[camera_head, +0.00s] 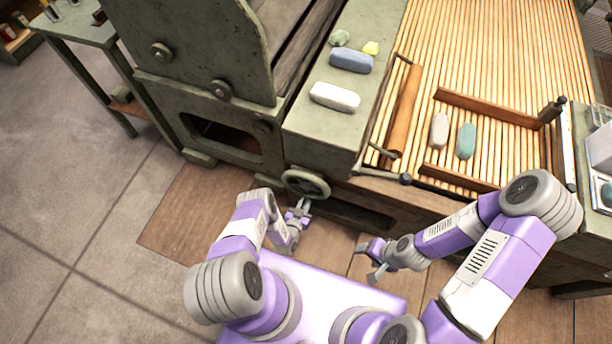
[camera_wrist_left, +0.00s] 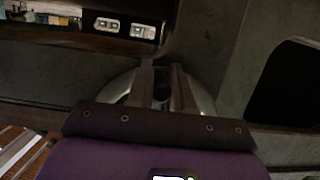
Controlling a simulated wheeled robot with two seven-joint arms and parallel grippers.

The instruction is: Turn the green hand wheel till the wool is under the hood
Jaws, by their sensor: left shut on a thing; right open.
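The green hand wheel (camera_head: 306,183) is on the front of the green machine, below its flat top. My left gripper (camera_head: 304,203) is at the wheel's lower rim, shut on it. In the left wrist view the fingers (camera_wrist_left: 162,82) lie across the wheel (camera_wrist_left: 207,102), hiding its middle. A pale grey wool piece (camera_head: 439,130) and a teal wool piece (camera_head: 466,141) lie side by side on the slatted apron (camera_head: 490,55), inside a wooden frame. Neither is covered. I cannot tell for sure which part is the hood. My right gripper (camera_head: 368,262) is open and empty, right of the wheel.
A brown wooden roller (camera_head: 404,108) borders the apron. A green side table (camera_head: 75,25) stands at upper left. The left floor is clear.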

